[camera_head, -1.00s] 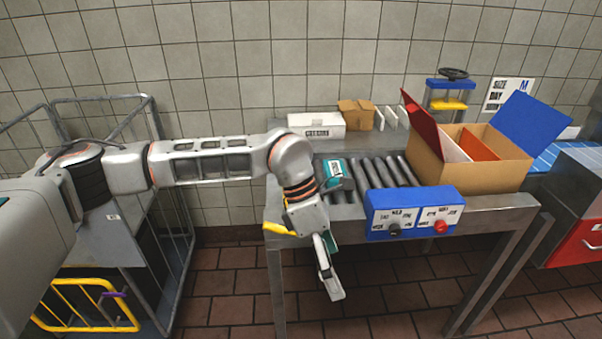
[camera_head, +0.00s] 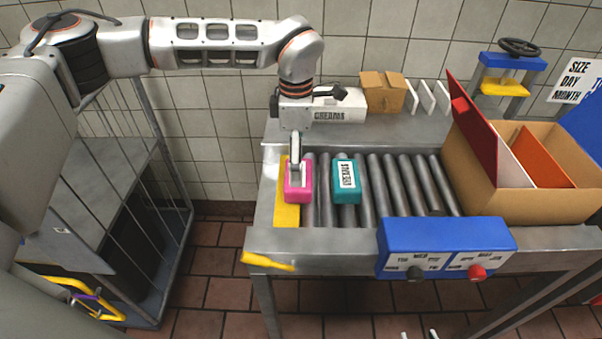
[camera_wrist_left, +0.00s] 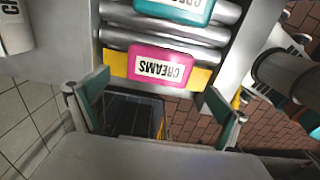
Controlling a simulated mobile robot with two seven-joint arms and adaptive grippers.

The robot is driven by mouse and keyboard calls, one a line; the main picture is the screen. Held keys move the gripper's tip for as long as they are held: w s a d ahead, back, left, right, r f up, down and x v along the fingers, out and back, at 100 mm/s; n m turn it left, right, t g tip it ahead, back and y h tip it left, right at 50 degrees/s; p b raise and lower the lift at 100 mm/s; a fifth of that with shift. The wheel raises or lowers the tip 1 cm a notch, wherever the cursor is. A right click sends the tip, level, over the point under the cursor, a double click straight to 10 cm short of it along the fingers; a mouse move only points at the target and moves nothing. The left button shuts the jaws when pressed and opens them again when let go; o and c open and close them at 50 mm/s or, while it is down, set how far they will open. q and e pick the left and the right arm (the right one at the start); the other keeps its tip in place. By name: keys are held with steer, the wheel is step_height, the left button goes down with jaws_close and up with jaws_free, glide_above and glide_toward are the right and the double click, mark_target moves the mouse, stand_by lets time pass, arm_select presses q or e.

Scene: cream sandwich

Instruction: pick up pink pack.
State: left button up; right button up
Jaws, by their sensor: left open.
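The pink pack (camera_head: 298,194) lies on a yellow strip and the rollers at the left end of the conveyor. My left gripper (camera_head: 296,166) is above it, pointing down, and hides part of its top. Two pale tips of my right gripper (camera_head: 419,335) show apart at the bottom edge of the head view.
A teal pack (camera_head: 346,184) lies on the rollers just right of the pink one. An open cardboard box (camera_head: 545,190) stands at the conveyor's right. A blue control box (camera_head: 445,240) is on the front edge. A white CREAMS box (camera_head: 338,108) stands behind.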

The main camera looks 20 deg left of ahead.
mark_target(304, 194)
arm_select(q)
steer(key=shift+s+f, duration=0.1)
steer(key=shift+f, duration=0.8)
step_height(304, 194, down, 4)
steer(key=shift+a+r, duration=0.1)
steer(key=shift+r, duration=0.15)
steer(key=shift+f, duration=0.5)
steer(key=c, duration=1)
steer(key=shift+c, duration=0.8)
arm_select(e)
steer(key=shift+w+r, duration=0.2)
steer(key=shift+r, duration=0.25)
